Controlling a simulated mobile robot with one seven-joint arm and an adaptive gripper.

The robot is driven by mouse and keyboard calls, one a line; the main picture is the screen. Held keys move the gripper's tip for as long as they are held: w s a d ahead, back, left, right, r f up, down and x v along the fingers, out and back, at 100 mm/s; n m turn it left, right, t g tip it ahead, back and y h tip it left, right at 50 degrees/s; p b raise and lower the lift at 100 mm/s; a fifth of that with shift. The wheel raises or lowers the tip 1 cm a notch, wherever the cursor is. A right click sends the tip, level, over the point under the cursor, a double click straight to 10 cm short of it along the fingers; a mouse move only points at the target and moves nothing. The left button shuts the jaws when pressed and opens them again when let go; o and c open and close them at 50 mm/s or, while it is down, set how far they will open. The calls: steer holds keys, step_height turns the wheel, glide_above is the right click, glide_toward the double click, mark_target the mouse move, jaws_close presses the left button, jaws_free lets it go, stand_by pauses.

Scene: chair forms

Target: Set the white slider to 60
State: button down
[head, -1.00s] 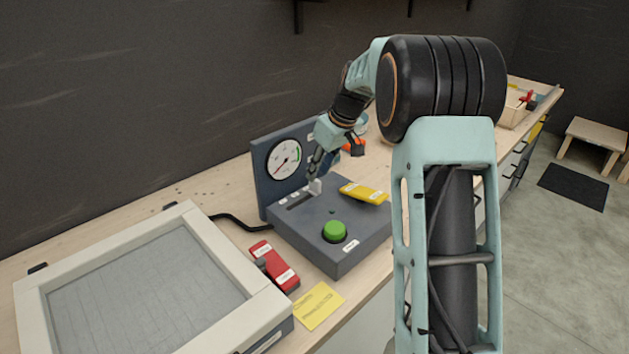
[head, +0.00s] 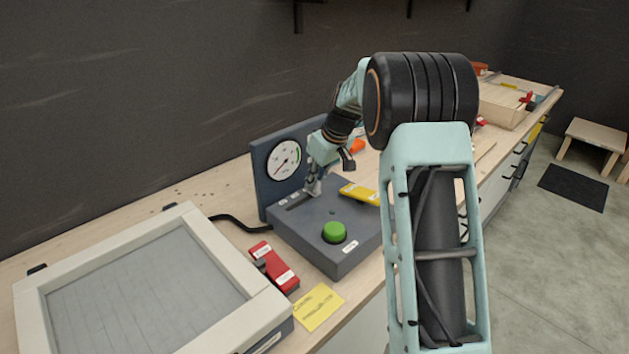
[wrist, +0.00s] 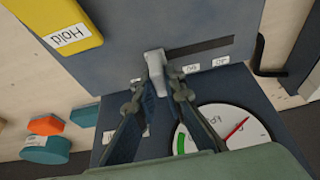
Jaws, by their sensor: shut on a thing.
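The white slider (wrist: 155,68) shows in the wrist view as a pale grey-white knob at one end of a dark slot (wrist: 205,48). My gripper (wrist: 157,85) is shut on the slider, with one finger on each side. In the head view my gripper (head: 312,190) is at the right end of the slot and hides most of the knob. The round gauge (head: 283,160) stands on the upright panel behind; its red needle points to the lower left, away from the green band.
The dark control box (head: 350,258) carries a green button (head: 334,231) and a yellow "Hold" cover (head: 360,193). A red switch box (head: 274,266), yellow note (head: 320,307) and large framed panel (head: 150,290) lie to the left. Orange (wrist: 46,125) and teal (wrist: 44,150) pieces lie beyond the box.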

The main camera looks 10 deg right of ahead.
mark_target(298, 197)
steer(key=s+a, duration=0.1)
steer(key=a, duration=0.1)
steer(key=s+a+b, duration=0.1)
steer(key=shift+s+a, duration=0.2)
steer(key=shift+a, duration=0.15)
steer(key=c, duration=2)
jaws_free()
steer(key=v, duration=1.2)
steer(key=shift+s+d, duration=0.1)
